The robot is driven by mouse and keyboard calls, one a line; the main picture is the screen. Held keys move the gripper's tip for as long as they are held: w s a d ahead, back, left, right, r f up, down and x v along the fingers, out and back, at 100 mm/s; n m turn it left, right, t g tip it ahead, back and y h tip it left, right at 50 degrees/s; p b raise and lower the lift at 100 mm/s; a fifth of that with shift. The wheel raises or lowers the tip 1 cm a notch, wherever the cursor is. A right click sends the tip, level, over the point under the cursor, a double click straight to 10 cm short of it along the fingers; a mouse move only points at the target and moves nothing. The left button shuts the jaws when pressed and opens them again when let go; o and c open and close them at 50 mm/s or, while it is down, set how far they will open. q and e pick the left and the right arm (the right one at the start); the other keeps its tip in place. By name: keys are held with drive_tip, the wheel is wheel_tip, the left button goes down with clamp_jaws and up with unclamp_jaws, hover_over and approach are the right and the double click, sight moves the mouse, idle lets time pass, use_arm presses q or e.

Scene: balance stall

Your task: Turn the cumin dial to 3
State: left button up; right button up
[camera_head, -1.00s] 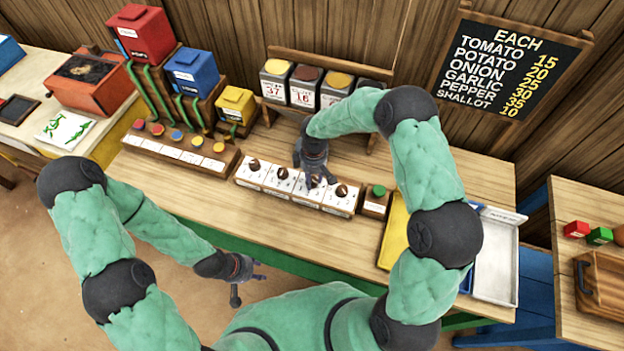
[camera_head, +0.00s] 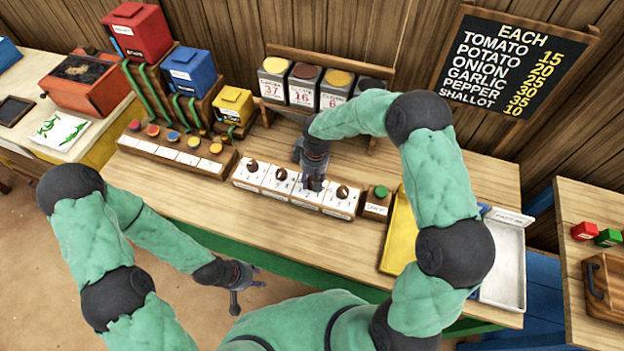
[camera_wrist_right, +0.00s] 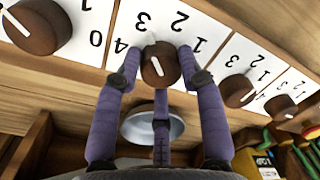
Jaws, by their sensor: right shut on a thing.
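A row of brown round dials on white numbered cards stands on the counter; the first (camera_head: 252,167), second (camera_head: 281,174) and fourth (camera_head: 342,192) from the left show in the head view. My right gripper (camera_head: 314,187) reaches down over the third dial. In the right wrist view, its fingers are shut around this dial (camera_wrist_right: 160,66), whose white mark points roughly toward the 3 on its upside-down card (camera_wrist_right: 165,20). I cannot read which dial is labelled cumin. My left gripper (camera_head: 250,288) is open and empty in front of the counter.
Spice canisters (camera_head: 304,85) with numbers stand on a rack behind the dials. A green button (camera_head: 381,192) sits right of the dials, then a yellow tray (camera_head: 399,240) and a pale tray (camera_head: 503,275). Coloured knobs (camera_head: 172,137) are at the left. The counter front is clear.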

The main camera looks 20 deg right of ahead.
drive_tip(key=shift+s+f, duration=0.1)
drive_tip(key=o, duration=1.1)
drive_tip(key=shift+o, duration=0.2)
drive_tip(key=shift+r, duration=0.6)
wheel_tip(320, 180, up, 11)
drive_tip(key=shift+w+d, duration=0.25)
drive_tip(key=shift+d, duration=0.15)
